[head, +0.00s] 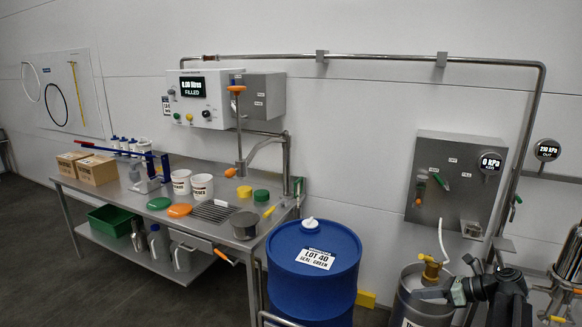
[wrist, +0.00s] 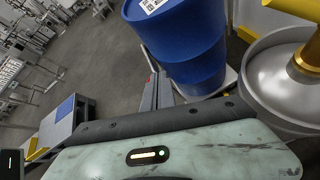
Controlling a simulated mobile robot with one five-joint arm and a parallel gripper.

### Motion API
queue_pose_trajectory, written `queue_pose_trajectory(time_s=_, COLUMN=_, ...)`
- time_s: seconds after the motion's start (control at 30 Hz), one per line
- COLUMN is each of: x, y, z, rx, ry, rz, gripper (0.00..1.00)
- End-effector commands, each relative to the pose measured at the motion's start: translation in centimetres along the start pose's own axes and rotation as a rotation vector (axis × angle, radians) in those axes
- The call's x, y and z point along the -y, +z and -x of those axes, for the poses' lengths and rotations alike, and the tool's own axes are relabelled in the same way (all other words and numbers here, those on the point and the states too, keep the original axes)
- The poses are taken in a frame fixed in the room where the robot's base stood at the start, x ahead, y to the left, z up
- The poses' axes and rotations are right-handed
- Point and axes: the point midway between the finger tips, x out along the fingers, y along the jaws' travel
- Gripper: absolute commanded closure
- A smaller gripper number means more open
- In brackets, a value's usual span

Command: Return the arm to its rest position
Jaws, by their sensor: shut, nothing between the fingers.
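My gripper (head: 420,294) shows at the lower right of the head view, at the end of my dark arm. It points left, in front of the steel keg (head: 425,312) with a brass fitting, and its fingers are together with nothing between them. I cannot tell whether it touches the keg. In the wrist view, my own pale panel with a small lit strip fills the bottom. The blue drum (wrist: 185,45) stands beyond it, and the keg top (wrist: 275,75) is close at the right.
In the head view, the blue drum (head: 285,262) labelled LOT 40 stands left of my gripper. A steel bench (head: 130,190) with tubs and lids is further left. A wall cabinet (head: 440,160) with a 0 kPa gauge hangs above the keg. Steel vessels stand at the right edge.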

Motion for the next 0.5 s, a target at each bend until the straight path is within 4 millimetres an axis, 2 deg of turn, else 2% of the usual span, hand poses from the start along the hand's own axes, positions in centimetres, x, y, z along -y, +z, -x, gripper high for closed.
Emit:
queue_pose_trajectory(time_s=0.03, x=-1.4, y=0.8, z=-2.6, rx=-0.026, ry=0.035, rz=0.023, gripper=1.0)
queue_pose_trajectory(time_s=0.17, x=-6.5, y=2.3, z=-10.8, rx=-0.141, ry=0.137, rz=0.123, gripper=1.0)
queue_pose_trajectory(time_s=0.2, x=-8.6, y=2.4, z=-13.6, rx=-0.191, ry=0.172, rz=0.187, gripper=1.0)
queue_pose_trajectory(time_s=0.3, x=-14.1, y=1.7, z=-19.8, rx=-0.325, ry=0.263, rz=0.41, gripper=1.0)
queue_pose_trajectory(time_s=0.4, x=-18.7, y=0.1, z=-24.0, rx=-0.449, ry=0.355, rz=0.689, gripper=1.0)
queue_pose_trajectory(time_s=0.5, x=-22.4, y=-1.9, z=-26.4, rx=-0.562, ry=0.462, rz=1.008, gripper=1.0)
